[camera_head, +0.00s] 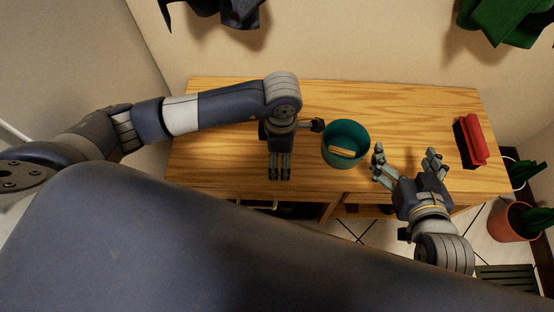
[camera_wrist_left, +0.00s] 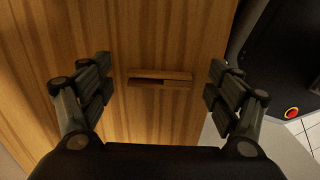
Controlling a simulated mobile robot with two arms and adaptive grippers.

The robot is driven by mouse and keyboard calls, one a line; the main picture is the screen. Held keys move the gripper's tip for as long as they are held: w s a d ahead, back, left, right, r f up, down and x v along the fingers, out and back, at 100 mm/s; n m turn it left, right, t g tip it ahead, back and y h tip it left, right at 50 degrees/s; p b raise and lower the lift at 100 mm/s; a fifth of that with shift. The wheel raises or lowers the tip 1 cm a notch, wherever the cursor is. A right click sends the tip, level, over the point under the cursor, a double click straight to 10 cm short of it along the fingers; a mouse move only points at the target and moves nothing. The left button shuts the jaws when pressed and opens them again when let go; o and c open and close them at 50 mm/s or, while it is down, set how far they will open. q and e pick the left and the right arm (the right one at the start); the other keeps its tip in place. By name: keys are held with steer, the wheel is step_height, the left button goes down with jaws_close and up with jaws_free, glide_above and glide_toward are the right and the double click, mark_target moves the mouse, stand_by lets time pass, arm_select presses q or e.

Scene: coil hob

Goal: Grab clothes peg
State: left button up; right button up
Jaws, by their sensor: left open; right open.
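A brown wooden clothes peg (camera_wrist_left: 160,78) lies on the wooden bench in the left wrist view, crosswise between the two fingers. My left gripper (camera_head: 279,176) is open above it, pointing down over the front part of the bench, and holds nothing. In the head view that peg is not visible, with the left gripper over that area. Another light wooden peg-like piece (camera_head: 343,152) lies inside the teal pot. My right gripper (camera_head: 408,166) is open and empty to the right of the pot, fingers pointing toward the back of the bench.
The teal pot (camera_head: 345,132) stands on the wooden bench (camera_head: 220,133) between my grippers. A red brush (camera_head: 472,141) with dark bristles lies at the bench's right end. Dark and green cloths hang on the wall. Potted plants (camera_head: 515,220) stand on the floor at right.

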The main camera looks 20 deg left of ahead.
arm_select(q)
steer(key=c, duration=0.8)
steer(key=shift+r, duration=0.1)
